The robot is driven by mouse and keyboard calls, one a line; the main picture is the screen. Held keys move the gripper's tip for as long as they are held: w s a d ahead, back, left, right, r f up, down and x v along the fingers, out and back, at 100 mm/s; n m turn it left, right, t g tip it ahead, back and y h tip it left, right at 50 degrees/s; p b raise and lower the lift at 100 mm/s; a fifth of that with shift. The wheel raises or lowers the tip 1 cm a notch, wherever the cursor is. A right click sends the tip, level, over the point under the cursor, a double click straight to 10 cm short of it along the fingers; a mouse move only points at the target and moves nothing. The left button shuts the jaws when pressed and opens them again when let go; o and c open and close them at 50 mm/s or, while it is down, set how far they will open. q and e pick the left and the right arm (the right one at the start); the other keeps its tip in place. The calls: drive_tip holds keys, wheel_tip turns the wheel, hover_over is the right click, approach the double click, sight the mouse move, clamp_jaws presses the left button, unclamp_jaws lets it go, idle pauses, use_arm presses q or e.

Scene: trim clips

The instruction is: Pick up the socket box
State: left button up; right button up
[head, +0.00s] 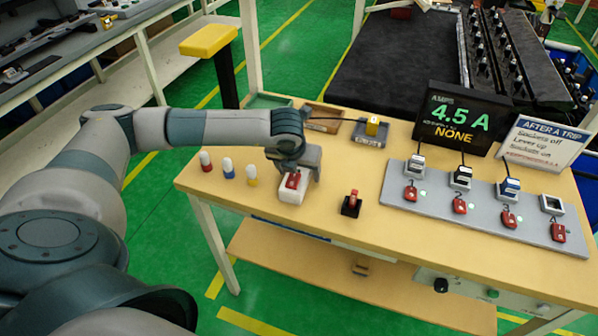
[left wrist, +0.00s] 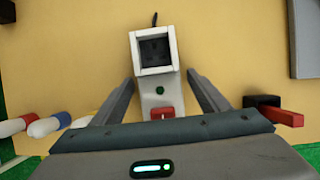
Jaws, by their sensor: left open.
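The socket box (head: 290,197) is a white block with a red switch, near the front edge of the wooden table. In the left wrist view the socket box (left wrist: 153,99) shows a dark square socket at its far end, a small green light and the red switch. My left gripper (left wrist: 161,80) is open, with one finger on each side of the box and gaps between fingers and box. In the head view my left gripper (head: 298,180) hangs over the box and hides part of it. My right gripper is not in view.
Several small capped cylinders (head: 228,168) stand left of the box. A black block with a red lever (head: 351,204) stands to the right. A grey panel (head: 400,192) with plugs and red switches lies further right, before a display (head: 461,118) reading 4.5 A.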

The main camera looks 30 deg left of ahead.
sight(299, 169)
use_arm(q)
drive_tip(key=shift+c, duration=0.4)
drive_tip(key=c, duration=1.3)
drive_tip(key=shift+r, duration=0.15)
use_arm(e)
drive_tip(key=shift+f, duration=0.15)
use_arm(q)
drive_tip(key=shift+r+b, duration=0.55)
wheel_tip(299, 169, up, 2)
drive_tip(key=shift+w+r+b, duration=0.1)
drive_tip(key=shift+r+b, duration=0.1)
drive_tip(key=shift+b, duration=0.5)
drive_tip(key=d+r, duration=0.1)
drive_tip(key=w+d+b, duration=0.1)
drive_tip(key=shift+w+d+r, duration=0.15)
drive_tip(key=shift+d+r, duration=0.25)
drive_tip(key=w+d+r+b, duration=0.3)
drive_tip(key=w+d+r, duration=0.1)
drive_tip(key=d, duration=0.3)
drive_tip(key=shift+d+r, duration=0.3)
drive_tip(key=shift+r, duration=0.4)
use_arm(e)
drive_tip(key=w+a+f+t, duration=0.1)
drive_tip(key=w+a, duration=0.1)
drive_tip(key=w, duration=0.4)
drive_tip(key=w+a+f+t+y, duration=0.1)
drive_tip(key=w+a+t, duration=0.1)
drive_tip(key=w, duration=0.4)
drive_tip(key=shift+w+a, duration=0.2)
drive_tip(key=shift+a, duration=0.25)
